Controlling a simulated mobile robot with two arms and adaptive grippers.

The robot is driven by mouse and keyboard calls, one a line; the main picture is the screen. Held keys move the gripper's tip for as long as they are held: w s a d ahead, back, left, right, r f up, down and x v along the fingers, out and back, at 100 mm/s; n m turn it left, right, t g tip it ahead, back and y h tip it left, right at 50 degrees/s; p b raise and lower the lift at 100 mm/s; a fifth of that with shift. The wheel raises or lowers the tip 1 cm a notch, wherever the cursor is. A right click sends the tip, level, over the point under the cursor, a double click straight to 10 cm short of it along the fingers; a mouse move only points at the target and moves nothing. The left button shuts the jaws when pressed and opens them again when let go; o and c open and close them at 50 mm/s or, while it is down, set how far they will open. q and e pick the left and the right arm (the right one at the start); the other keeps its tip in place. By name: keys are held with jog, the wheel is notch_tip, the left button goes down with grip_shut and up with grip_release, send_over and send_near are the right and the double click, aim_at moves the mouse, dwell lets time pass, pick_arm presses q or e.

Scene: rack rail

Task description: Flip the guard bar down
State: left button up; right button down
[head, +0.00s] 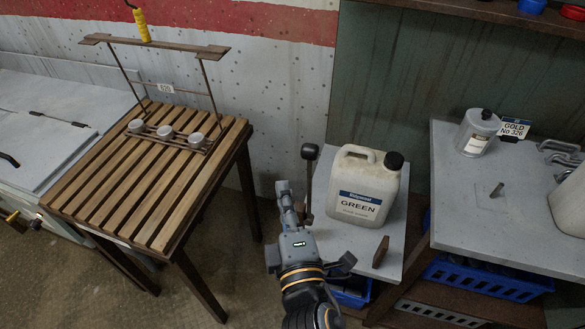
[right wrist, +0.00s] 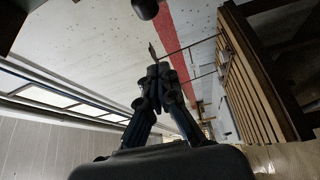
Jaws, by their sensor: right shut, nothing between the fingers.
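The guard bar (head: 153,45) is a brown wooden bar on two thin rods. It stands raised above the back of a slatted wooden table (head: 150,190), with a small white label on its lower crosspiece. In the right wrist view, its bar (right wrist: 153,50) shows beyond my fingertips, and its rods run toward the slatted table (right wrist: 245,80). My right gripper (head: 284,190) is shut and empty, to the right of the table and apart from the guard bar. It also shows in the right wrist view (right wrist: 155,75). My left gripper is not in view.
Three round metal pieces (head: 166,133) sit by the frame's base. A yellow handle (head: 141,25) shows above the bar. A dark-knobbed lever (head: 309,152) stands beside my right gripper, left of a white GREEN jug (head: 362,185). Grey benches hold a can (head: 477,132) at right.

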jog(key=w+a+p, duration=0.2)
jog(key=w+p, duration=0.1)
jog(key=w, duration=0.7)
jog(key=d, duration=0.2)
jog(key=s+d, duration=0.1)
jog(key=d, duration=0.1)
jog(key=shift+d+p, duration=0.1)
jog(key=shift+p, duration=0.25)
